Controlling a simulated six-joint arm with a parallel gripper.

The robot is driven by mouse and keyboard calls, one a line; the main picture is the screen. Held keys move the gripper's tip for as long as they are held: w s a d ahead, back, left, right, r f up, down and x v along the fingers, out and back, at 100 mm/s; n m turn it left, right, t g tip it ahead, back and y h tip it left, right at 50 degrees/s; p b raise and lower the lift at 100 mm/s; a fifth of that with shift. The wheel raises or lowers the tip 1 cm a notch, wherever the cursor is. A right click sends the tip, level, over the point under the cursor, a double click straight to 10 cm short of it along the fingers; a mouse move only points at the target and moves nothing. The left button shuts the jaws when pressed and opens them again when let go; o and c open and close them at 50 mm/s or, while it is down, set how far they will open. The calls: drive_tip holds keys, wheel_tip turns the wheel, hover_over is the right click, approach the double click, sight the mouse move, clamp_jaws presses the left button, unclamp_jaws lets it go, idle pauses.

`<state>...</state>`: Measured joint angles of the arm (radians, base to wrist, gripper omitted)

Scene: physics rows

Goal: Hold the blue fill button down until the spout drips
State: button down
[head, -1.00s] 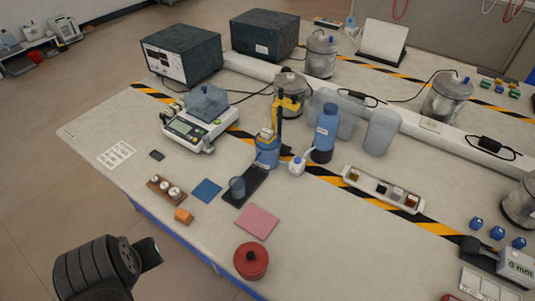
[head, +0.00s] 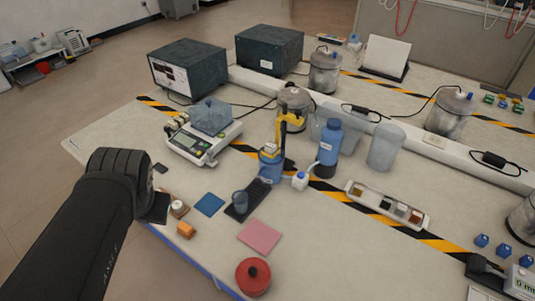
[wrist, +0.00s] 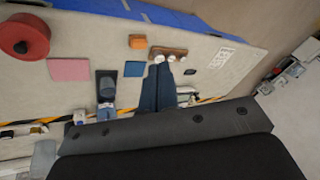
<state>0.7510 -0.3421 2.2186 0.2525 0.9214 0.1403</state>
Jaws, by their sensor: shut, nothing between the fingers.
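The dispenser (head: 270,165) has a blue body and a yellow upright part, and stands at mid-table. A black tray (head: 262,188) extends from its front, with a grey-blue cup (head: 240,202) on it. A small white container with a blue top (head: 299,180) sits beside it. I cannot make out the blue fill button or the spout for certain. In the wrist view my gripper (wrist: 160,68) is shut and empty, its fingertips just below the weight block and beside the tray. In the head view my arm is at the left table edge, apart from the dispenser; the fingertips are hard to see.
A balance (head: 203,140) stands behind the weight block (wrist: 168,53). A blue bottle (head: 329,145) stands right of the dispenser.

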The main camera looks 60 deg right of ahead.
drive_tip(key=w+d+m+t, duration=0.1)
drive_tip(key=d+m, duration=0.2)
drive_tip(key=d, duration=0.3)
drive_tip(key=w+d+m, duration=0.2)
drive_tip(key=d+m, duration=0.1)
drive_tip(key=d, duration=0.3)
drive_tip(key=m+t+h, duration=0.2)
drive_tip(key=m+t, duration=0.1)
drive_tip(key=m, duration=1)
hover_over(301, 175)
drive_tip(key=s, duration=0.1)
wheel_tip(301, 175, down, 8)
drive_tip(key=shift+d, duration=0.1)
drive_tip(key=shift+f, duration=4.35)
drive_tip(key=shift+f, duration=0.1)
drive_tip(key=shift+f, duration=0.35)
